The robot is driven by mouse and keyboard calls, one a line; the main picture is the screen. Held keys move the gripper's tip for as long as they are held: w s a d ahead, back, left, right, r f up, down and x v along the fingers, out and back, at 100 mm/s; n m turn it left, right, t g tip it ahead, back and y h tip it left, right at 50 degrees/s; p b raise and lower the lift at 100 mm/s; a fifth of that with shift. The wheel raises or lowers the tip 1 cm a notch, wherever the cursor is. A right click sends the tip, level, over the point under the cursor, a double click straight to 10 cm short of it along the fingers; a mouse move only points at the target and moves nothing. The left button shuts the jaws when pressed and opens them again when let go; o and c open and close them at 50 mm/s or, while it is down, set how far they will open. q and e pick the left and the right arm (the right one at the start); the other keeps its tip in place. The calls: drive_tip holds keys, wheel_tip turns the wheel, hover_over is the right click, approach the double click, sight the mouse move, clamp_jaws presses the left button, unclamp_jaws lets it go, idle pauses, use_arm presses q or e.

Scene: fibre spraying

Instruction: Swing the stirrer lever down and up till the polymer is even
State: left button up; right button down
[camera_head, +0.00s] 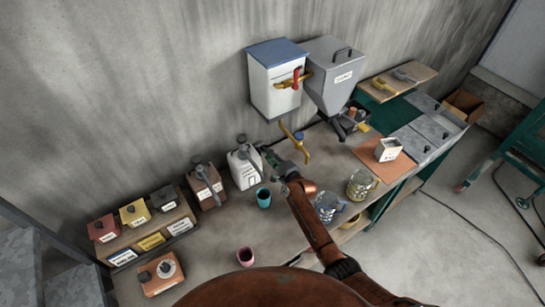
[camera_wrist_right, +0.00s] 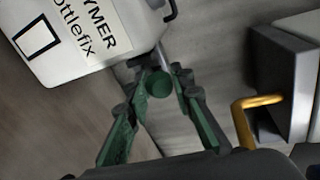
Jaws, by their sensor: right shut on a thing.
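The white polymer canister (camera_head: 244,167) stands on the bench against the wall, with a dark cap on top. Its printed label also shows close up in the right wrist view (camera_wrist_right: 70,38). My right gripper (camera_head: 271,158) is just right of the canister near its top. In the right wrist view my right gripper's green fingers (camera_wrist_right: 158,82) are closed around the round green knob (camera_wrist_right: 159,84) of the stirrer lever. Most of the lever is hidden in the head view. The polymer inside cannot be seen. My left gripper is not in view.
A teal cup (camera_head: 263,197) stands in front of the canister. Glass jugs (camera_head: 361,184) stand right of my right forearm. A grey hopper (camera_head: 334,75) hangs above.

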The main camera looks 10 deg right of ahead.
drive_tip(key=shift+w+a+r, duration=0.2)
drive_tip(key=shift+r, duration=0.4)
drive_tip(key=c, duration=1.8)
unclamp_jaws()
drive_tip(key=shift+f, duration=0.1)
drive_tip(key=shift+o, duration=1.3)
drive_tip(key=shift+f, duration=0.15)
drive_tip(key=shift+s+d+f, duration=0.1)
drive_tip(key=shift+f, duration=0.05)
drive_tip(key=shift+s+d, duration=0.25)
drive_tip(key=shift+s, duration=0.3)
drive_tip(key=v, duration=1)
drive_tip(key=shift+s+d, duration=0.2)
drive_tip(key=shift+s, duration=0.05)
